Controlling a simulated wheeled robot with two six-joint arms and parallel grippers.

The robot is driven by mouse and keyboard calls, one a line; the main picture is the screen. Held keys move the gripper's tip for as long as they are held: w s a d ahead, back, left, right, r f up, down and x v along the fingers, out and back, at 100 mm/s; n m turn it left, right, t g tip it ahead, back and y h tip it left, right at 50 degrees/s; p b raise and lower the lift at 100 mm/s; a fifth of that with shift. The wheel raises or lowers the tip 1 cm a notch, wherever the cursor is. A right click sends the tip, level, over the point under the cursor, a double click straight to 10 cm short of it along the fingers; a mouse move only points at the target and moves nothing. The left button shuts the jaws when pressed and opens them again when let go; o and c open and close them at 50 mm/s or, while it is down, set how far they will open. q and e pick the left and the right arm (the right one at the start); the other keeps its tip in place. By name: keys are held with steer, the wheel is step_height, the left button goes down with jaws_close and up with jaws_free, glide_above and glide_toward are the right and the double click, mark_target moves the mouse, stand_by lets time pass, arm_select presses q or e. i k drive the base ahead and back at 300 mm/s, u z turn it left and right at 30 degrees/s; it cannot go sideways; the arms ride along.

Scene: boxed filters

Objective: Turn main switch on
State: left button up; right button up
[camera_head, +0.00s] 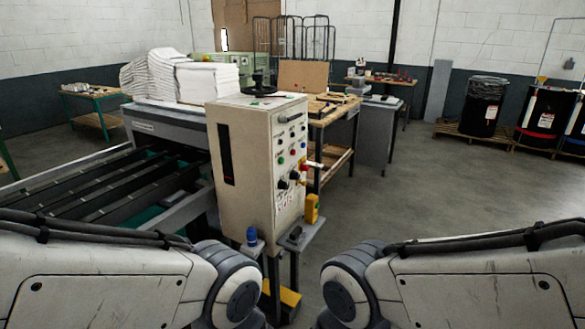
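A beige control cabinet (240,160) stands upright in the middle, on legs. Its front panel (290,150) faces right and carries several small knobs, buttons and lights. A red and yellow switch (305,168) sticks out from the lower part of the panel; the frame does not show clearly whether it is on or off. My two arms come in from the lower left and lower right and bend down out of the picture in front of the cabinet. Neither gripper shows, and nothing of mine touches the panel.
A yellow box (311,209) hangs beside the panel. A blue-topped item (251,236) stands below the cabinet. A workbench (335,120) stands behind the cabinet. The floor (430,190) to the right is clear.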

mark_target(303, 167)
steer(key=z, duration=0.55)
steer(key=i, duration=1.95)
steer(key=u, duration=0.75)
